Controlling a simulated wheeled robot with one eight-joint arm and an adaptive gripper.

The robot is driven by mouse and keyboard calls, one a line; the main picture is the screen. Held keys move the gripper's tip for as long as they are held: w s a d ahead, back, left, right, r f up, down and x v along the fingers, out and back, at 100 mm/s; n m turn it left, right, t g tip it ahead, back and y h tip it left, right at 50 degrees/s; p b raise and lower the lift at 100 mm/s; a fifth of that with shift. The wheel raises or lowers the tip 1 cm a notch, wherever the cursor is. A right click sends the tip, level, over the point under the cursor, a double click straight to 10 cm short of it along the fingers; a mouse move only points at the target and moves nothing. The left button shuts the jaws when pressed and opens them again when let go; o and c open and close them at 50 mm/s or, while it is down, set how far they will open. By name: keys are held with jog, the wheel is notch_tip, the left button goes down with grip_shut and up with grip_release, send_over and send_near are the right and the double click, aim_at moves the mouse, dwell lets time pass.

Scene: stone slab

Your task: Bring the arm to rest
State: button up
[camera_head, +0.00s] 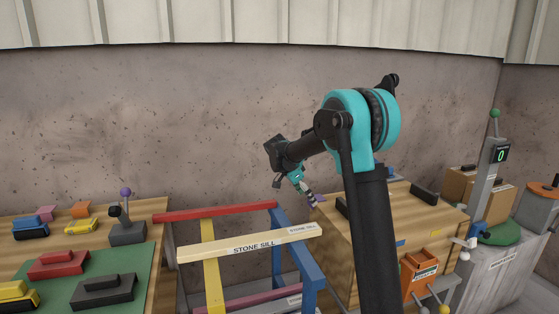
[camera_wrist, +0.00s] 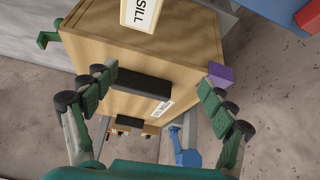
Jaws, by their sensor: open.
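My arm, black and teal, rises at the right of centre in the head view and bends over to the left. My gripper (camera_head: 305,190) hangs at its end, tilted down, close to the left back edge of a wooden cabinet (camera_head: 345,248). In the wrist view my gripper (camera_wrist: 158,82) has its two green fingers wide apart, with nothing held between them. The cabinet (camera_wrist: 90,30) shows beyond and between the fingers. A purple block (camera_wrist: 221,76) is close to the right finger in the picture; I cannot tell whether they touch.
A frame with a cream beam (camera_head: 250,246) marked "STONE SILL" and a red bar (camera_head: 215,211) stands left of the cabinet. A table with a green mat (camera_head: 130,262) and several coloured blocks is at left. A display post (camera_head: 497,155) stands at right. The wall behind is bare.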

jog(key=s+d+f+n+y, duration=0.1)
jog(key=s+d+f+n, duration=0.2)
jog(key=s, duration=0.6)
jog(key=s+d+n+y, duration=0.2)
jog(key=s+d+n, duration=0.15)
jog(key=s, duration=0.45)
jog(key=s+d+f+n+t+y, duration=0.1)
jog(key=s+f+n, duration=0.2)
jog(key=s, duration=0.7)
jog(key=s+d+f+n+t+y, duration=0.1)
jog(key=s+f+n, duration=0.2)
jog(key=s, duration=0.7)
notch_tip(320, 180, down, 3)
jog(key=shift+s+r+n+y, duration=0.1)
jog(key=shift+s+n+y, duration=0.05)
jog(key=shift+n+y, duration=0.2)
